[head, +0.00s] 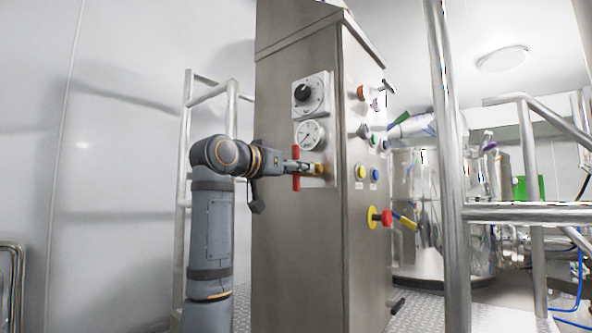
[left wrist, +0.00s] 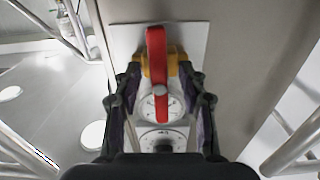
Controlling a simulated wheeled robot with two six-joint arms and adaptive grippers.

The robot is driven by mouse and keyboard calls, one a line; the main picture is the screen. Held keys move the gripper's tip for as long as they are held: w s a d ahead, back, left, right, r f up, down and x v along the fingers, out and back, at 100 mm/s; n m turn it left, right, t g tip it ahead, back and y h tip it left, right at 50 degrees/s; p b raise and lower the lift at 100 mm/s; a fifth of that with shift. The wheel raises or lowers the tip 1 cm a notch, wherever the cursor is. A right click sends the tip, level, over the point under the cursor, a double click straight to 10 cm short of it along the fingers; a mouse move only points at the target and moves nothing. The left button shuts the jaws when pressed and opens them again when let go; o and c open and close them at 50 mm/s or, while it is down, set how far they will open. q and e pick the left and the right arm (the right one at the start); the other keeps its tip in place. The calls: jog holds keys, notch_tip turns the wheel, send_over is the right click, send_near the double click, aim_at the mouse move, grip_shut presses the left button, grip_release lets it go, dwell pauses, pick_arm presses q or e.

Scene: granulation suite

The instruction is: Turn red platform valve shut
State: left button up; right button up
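The red valve handle (head: 296,168) stands upright on the left face of a steel cabinet, in front of a yellow-orange valve body (head: 319,170). In the left wrist view the red handle (left wrist: 157,65) runs straight up and down the picture, with the yellow body (left wrist: 174,60) behind it. My left gripper (head: 300,166) is at the valve. In the left wrist view its two fingers (left wrist: 160,76) stand apart, one on each side of the handle, with gaps to it. Their tips are close to the yellow body; I cannot tell whether they touch it. My right gripper is not in view.
A round gauge (head: 309,135) and a black knob (head: 302,93) sit above the valve. The cabinet's right face (head: 356,270) carries buttons and a red emergency stop (head: 386,217). Metal railings (head: 451,180) stand at right, and another (head: 187,150) behind my left arm.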

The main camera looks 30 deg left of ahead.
pick_arm(q)
jog(key=s, duration=1.2)
jog(key=shift+a, duration=0.45)
